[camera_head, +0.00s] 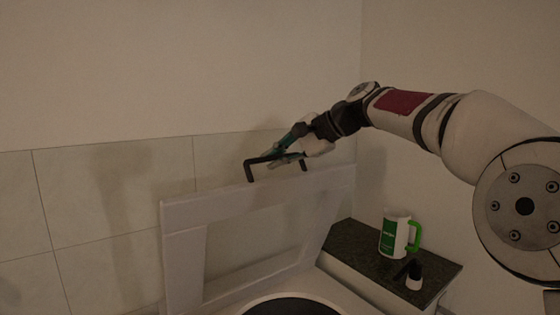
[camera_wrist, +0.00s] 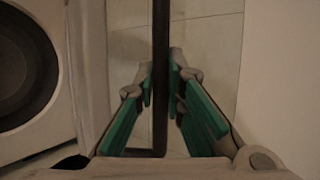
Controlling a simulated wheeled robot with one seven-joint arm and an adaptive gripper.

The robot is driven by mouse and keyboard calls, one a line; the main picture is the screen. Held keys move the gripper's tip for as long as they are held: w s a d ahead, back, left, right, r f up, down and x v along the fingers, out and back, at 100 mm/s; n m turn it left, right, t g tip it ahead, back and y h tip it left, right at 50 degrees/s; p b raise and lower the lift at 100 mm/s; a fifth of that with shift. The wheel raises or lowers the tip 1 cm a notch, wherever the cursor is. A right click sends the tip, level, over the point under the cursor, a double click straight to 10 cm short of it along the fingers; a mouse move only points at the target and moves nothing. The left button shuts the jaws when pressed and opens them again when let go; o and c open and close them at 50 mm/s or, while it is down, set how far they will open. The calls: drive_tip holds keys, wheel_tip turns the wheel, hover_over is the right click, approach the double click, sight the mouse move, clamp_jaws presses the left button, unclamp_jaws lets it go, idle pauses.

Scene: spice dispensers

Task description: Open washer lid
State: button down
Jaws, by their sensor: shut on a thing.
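The washer lid (camera_head: 183,252) is a pale frame with an open middle, and it stands raised and steeply tilted beside the wall. A black bar handle (camera_head: 262,160) is fixed along its top edge. My gripper (camera_head: 284,156) is at the handle, reaching in from the right. In the wrist view the handle (camera_wrist: 160,60) runs as a dark vertical bar between the green-padded fingers of my gripper (camera_wrist: 161,85), which are closed around it. The washer's round dark opening (camera_head: 292,307) shows at the bottom of the head view, and also in the wrist view (camera_wrist: 15,68).
A dark stone counter (camera_head: 355,240) lies right of the washer. A white and green mug (camera_head: 394,236) with a green handle stands on it, beside a small black and white container (camera_head: 414,277). A tiled wall (camera_head: 110,200) is close behind the lid.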

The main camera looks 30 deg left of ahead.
drive_tip(key=shift+a, duration=0.1)
drive_tip(key=c, duration=1.7)
unclamp_jaws()
drive_tip(key=shift+o, duration=0.2)
drive_tip(key=v, duration=1.2)
